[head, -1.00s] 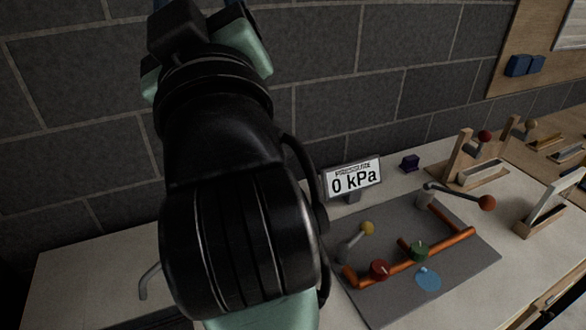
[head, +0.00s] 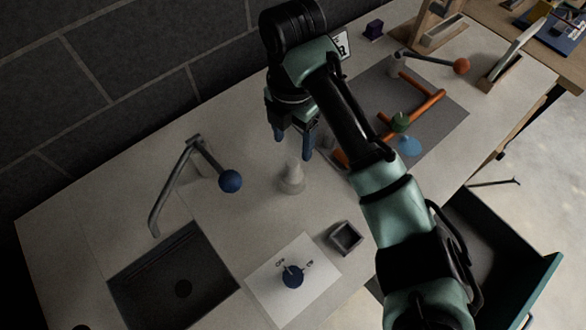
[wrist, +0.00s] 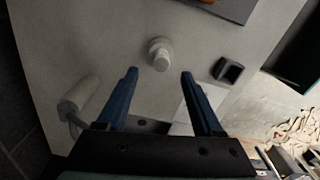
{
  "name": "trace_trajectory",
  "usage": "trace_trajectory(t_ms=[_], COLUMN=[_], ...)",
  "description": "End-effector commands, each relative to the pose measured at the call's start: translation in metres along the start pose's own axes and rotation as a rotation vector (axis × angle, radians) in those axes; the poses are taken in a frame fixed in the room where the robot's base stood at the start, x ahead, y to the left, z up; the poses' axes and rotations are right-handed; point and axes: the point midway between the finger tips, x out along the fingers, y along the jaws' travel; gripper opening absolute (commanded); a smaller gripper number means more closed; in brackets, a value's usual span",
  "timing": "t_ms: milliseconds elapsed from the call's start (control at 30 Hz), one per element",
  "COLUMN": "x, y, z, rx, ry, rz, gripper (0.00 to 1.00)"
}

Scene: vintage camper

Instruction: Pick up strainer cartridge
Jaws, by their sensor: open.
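A pale, stepped, bottle-shaped piece, which looks like the strainer cartridge (head: 292,180), stands upright on the light counter between the tap and the grey board. In the wrist view the cartridge (wrist: 160,54) shows just beyond the fingertips, close to midway between them. My gripper (head: 293,146) points down with its two blue fingers apart, near the cartridge and slightly behind it in the head view. Nothing shows between the fingers in the wrist view (wrist: 159,74). The exact gap between fingertips and cartridge is unclear.
A tap with a blue ball (head: 230,181) and a dark sink (head: 175,280) lie left. A small open grey box (head: 346,238) and a white card with a blue knob (head: 292,277) are in front. The board with orange pipes (head: 455,118) is right. An open drawer (head: 535,290) juts out.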

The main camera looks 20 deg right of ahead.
Motion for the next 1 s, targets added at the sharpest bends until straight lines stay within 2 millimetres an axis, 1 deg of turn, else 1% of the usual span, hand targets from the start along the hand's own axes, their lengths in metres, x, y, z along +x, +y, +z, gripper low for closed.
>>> trace_trajectory(t_ms=[33,100,233,467,600,700,833,1000], x=[0.014,0.027,0.041,0.057,0.078,0.092,0.101,0.102], y=[0.001,0.001,0.000,-0.001,-0.005,-0.005,-0.004,-0.004], z=[-0.002,-0.002,-0.001,-0.002,-0.005,-0.005,-0.005,-0.004], rx=[0.002,0.001,0.003,0.004,0.006,0.003,0.003,0.002], ry=[0.006,0.004,0.001,0.000,0.001,-0.001,-0.002,-0.003], rz=[0.001,0.002,0.002,0.003,0.002,0.003,0.005,0.006], gripper=[0.68,0.68,0.68,0.68,0.68,0.68,0.68,0.68])
